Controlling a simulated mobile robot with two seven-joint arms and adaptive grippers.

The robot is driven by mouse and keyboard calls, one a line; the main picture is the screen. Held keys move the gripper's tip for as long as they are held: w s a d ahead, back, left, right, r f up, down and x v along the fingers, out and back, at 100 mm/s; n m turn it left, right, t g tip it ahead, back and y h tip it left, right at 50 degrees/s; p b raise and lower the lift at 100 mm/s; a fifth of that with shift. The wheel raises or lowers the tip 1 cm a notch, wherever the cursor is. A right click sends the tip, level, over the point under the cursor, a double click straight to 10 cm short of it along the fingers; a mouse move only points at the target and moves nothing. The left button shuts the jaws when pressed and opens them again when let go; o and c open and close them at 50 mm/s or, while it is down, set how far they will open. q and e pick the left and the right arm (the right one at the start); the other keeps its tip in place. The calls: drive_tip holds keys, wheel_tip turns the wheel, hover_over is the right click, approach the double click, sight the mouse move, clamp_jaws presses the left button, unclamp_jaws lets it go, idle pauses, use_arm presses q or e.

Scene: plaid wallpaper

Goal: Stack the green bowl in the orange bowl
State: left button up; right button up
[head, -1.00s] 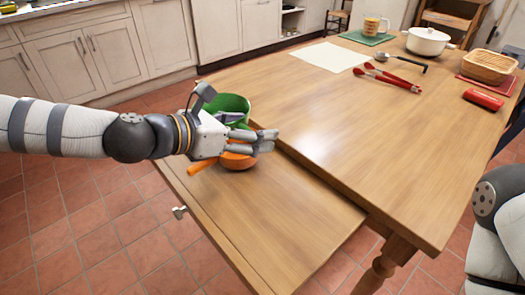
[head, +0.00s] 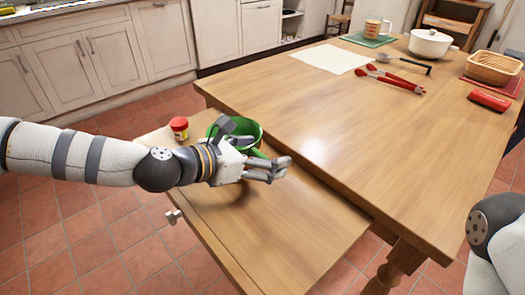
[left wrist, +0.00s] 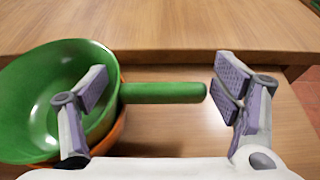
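The green bowl (head: 250,130) is on the pull-out board beside the big table, partly behind my left gripper. In the left wrist view the green bowl (left wrist: 40,90) fills the left side, its green handle (left wrist: 160,93) pointing right between my fingers. The orange bowl (left wrist: 121,122) shows as a rim under the green bowl's right and lower edge; the green bowl appears to sit in it. Most of the orange bowl is hidden. My left gripper (head: 277,168) is open, its fingers (left wrist: 165,88) wide apart with clear space around the handle. My right gripper is out of view.
A red-lidded jar (head: 180,127) stands on the board left of the bowls. The big table (head: 330,140) rises beside the board. Red tongs (head: 395,80), a ladle, a white pot (head: 430,44) and a basket (head: 493,67) are at its far side. The board's front part is clear.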

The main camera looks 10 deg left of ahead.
use_arm(q)
drive_tip(key=shift+r, duration=0.15)
drive_tip(key=shift+r+p, duration=0.35)
drive_tip(key=shift+r, duration=0.2)
drive_tip(key=p+v, duration=0.1)
drive_tip(key=v, duration=1)
drive_tip(key=shift+s+a+f+p, duration=0.2)
drive_tip(key=shift+s+a+p, duration=0.1)
drive_tip(key=shift+s+a, duration=0.05)
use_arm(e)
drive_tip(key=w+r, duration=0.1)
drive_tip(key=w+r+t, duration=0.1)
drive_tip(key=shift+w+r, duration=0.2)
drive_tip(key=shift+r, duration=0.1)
